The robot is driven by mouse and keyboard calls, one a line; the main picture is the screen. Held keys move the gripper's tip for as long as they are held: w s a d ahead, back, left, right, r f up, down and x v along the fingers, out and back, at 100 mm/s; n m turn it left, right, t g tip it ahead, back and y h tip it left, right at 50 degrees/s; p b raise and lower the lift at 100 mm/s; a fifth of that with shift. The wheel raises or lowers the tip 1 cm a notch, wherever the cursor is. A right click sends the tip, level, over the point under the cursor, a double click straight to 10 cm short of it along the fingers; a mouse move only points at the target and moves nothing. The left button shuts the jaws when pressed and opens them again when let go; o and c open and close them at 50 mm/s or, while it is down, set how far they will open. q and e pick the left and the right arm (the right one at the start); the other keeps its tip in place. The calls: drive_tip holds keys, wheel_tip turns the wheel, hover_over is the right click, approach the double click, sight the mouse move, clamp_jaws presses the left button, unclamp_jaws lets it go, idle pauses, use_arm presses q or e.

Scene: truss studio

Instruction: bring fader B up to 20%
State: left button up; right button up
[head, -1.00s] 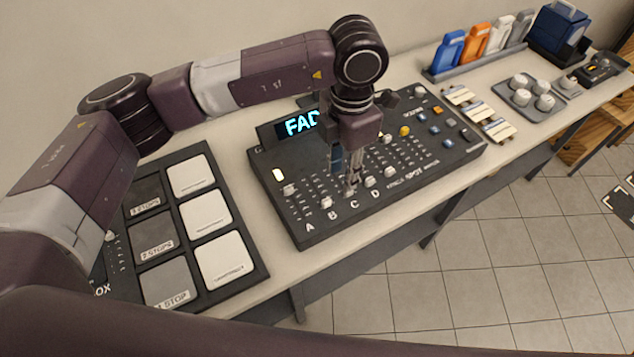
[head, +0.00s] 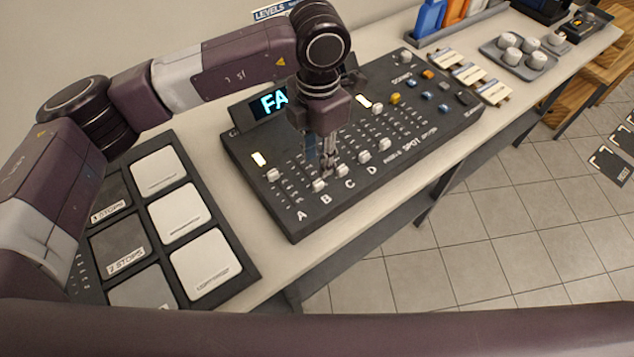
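The dark lighting console (head: 296,233) lies on the bench with a row of faders labelled A, B, C and D along its near edge. The white cap of fader B (head: 319,186) sits at the near, low end of its track, just above the letter B. My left gripper (head: 326,174) points down right at that cap, its slim fingers close together. Whether they touch the cap or have a gap between them is unclear. The gripper hides most of fader B's track. The display (head: 271,102) shows "FA", the rest hidden by my arm. My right gripper is out of view.
Fader A's cap (head: 273,175) stands higher up its track. The caps of fader C (head: 342,171) and fader D (head: 364,157) sit low, close to the right of my gripper. A pad box (head: 237,254) with large square pads lies left of the console.

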sight(318, 182)
use_arm(q)
drive_tip(key=shift+f, duration=0.3)
wheel_tip(318, 182, down, 6)
drive_tip(key=p, duration=0.2)
drive_tip(key=shift+s+p, duration=0.1)
drive_tip(key=shift+p, duration=0.25)
drive_tip(key=shift+f, duration=0.55)
clamp_jaws()
